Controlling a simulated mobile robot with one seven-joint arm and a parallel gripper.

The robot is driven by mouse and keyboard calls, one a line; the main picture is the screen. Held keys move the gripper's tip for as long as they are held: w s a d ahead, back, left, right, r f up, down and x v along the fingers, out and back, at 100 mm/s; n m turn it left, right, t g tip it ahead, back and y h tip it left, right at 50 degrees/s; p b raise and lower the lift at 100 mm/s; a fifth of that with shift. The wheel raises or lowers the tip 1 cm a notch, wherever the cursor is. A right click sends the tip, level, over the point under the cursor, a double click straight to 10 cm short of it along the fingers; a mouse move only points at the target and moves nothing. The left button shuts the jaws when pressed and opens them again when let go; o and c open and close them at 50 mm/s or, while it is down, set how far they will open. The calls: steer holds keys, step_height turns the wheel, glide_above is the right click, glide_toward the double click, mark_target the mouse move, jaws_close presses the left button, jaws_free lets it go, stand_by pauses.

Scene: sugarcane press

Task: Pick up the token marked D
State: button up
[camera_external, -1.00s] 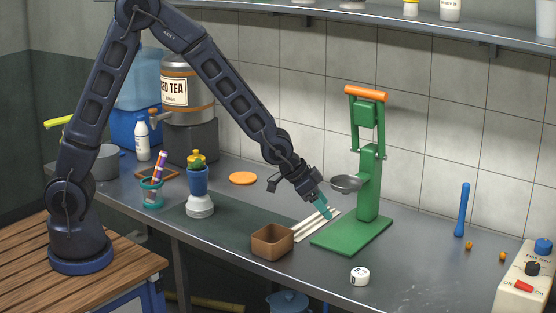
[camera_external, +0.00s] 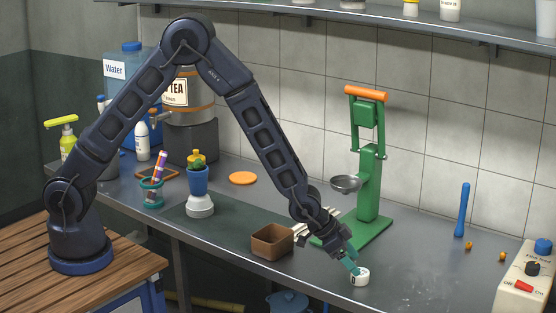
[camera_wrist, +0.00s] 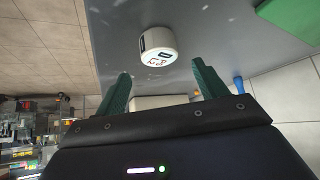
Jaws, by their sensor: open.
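A small white round token (camera_external: 360,279) stands on the metal counter near its front edge, right of the brown box. It also shows in the wrist view (camera_wrist: 157,46), with a dark mark on its side and red and dark marks on its top; I cannot read a clear letter. My gripper (camera_external: 352,264) has teal fingers and is just above and to the left of the token, partly overlapping it in the external view. In the wrist view my gripper (camera_wrist: 161,71) is open, and the token lies beyond the fingertips, roughly centred between them. Nothing is held.
The green press (camera_external: 366,190) stands behind my gripper, its base close by. An open brown box (camera_external: 268,246) is to the left. A blue rod (camera_external: 462,210) and a control box (camera_external: 526,278) stand to the right. The counter between the token and the control box is mostly clear.

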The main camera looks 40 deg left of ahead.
mark_target(360, 277)
steer(key=shift+a+f+x, duration=0.1)
steer(key=shift+x, duration=1.25)
steer(key=shift+a+f+x, duration=0.1)
steer(key=shift+a+x, duration=0.05)
steer(key=shift+x, duration=1.15)
steer(key=shift+s, duration=0.1)
steer(key=c, duration=1)
steer(key=shift+c, duration=0.3)
steer(key=shift+r, duration=0.15)
